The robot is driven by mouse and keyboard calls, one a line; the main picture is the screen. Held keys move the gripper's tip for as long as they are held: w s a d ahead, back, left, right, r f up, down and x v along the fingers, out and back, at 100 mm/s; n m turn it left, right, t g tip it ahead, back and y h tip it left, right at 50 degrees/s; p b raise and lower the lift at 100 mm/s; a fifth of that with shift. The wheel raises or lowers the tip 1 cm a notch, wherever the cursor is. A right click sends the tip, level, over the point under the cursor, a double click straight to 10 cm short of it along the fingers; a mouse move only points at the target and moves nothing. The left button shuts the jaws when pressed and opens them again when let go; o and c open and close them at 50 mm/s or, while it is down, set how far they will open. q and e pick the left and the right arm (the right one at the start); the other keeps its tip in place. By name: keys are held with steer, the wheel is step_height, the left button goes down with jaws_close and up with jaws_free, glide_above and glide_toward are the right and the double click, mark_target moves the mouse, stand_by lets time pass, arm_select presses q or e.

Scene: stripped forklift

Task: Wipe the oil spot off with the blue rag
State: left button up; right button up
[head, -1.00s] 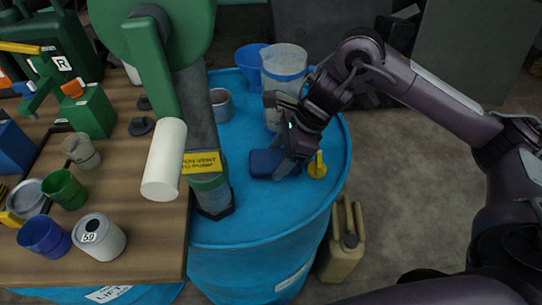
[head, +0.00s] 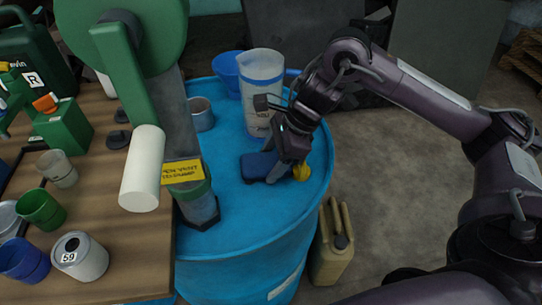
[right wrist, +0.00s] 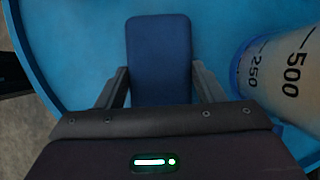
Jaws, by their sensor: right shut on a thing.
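My right gripper (head: 278,168) is shut on the blue rag (head: 255,164), a dark blue padded block on the top of the blue drum (head: 230,205). In the right wrist view the rag (right wrist: 160,62) sticks out forward between the two fingers (right wrist: 160,90). It looks to be at the drum top's surface, though I cannot tell whether it presses on it. I see no oil spot in either view; the rag and gripper may hide it. My left gripper is not in view.
A yellow cap (head: 301,172) lies right beside the gripper. A green crank pump (head: 183,150) stands at left. A beige canister (head: 332,245) stands on the floor.

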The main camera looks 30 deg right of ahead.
mark_target(246, 164)
steer(key=shift+s+a+f, duration=0.1)
steer(key=shift+a+f, duration=0.2)
steer(key=shift+a, duration=0.25)
steer(key=shift+w+a+r+p, duration=0.1)
steer(key=shift+w+a+p, duration=0.15)
steer(key=shift+a, duration=0.4)
steer(key=shift+w+a+r+p, duration=0.1)
steer(key=shift+a+p, duration=0.1)
steer(key=shift+a, duration=0.4)
steer(key=shift+w+a, duration=0.2)
steer(key=shift+a, duration=0.3)
steer(key=shift+w+a, duration=0.2)
steer(key=shift+a, duration=0.3)
step_height(246, 164, up, 6)
steer(key=p, duration=0.5)
steer(key=shift+d+r+p, duration=0.1)
steer(key=shift+p, duration=0.2)
steer(key=shift+r+p, duration=1.3)
steer(key=shift+r, duration=0.25)
